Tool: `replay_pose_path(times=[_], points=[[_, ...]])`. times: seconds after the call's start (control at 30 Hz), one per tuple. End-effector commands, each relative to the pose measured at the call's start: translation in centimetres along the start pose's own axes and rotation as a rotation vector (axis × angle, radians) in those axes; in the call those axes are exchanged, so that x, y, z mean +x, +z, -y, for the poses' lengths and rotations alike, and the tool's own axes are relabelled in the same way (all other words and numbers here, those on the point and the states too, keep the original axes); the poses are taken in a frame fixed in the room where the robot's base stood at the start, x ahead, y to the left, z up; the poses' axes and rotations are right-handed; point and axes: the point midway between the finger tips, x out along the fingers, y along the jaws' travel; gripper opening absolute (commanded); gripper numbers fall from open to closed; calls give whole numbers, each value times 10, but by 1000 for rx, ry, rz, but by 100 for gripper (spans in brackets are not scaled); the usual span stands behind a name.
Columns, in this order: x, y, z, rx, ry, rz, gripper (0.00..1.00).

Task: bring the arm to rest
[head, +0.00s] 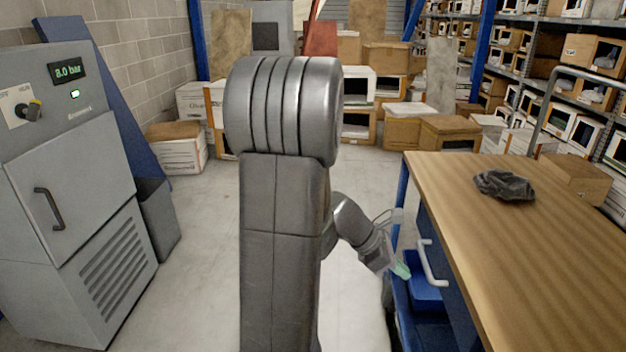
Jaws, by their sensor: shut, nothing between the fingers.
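My arm stands upright in the middle of the head view, with its large rounded grey joint at the top. The forearm shows only in part behind the upright link. My gripper (401,270) is small in view, to the right of the upright link, pointing down and to the right. It is shut and empty. It is close beside the left side of the wooden-topped workbench (540,250), below the level of the top, near a light handle (432,263). I cannot tell whether it touches the bench.
A dark crumpled cloth (504,185) lies on the bench. A blue bin (427,294) sits under the bench edge. A grey cabinet (75,190) reading 8.0 bar stands at left beside a grey bin (159,220). Boxes (450,133) and racks fill the back. Floor between is clear.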

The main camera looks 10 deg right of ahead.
Motion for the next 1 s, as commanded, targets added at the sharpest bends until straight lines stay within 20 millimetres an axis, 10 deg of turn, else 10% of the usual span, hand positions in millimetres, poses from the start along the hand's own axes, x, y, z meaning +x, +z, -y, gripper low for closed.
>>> replay_pose_path(times=[0.27, 1.0], points=[[7, 0, 0, 1, -2, 0, 0], [113, 12, 7, 2, -1, 0, 0]])
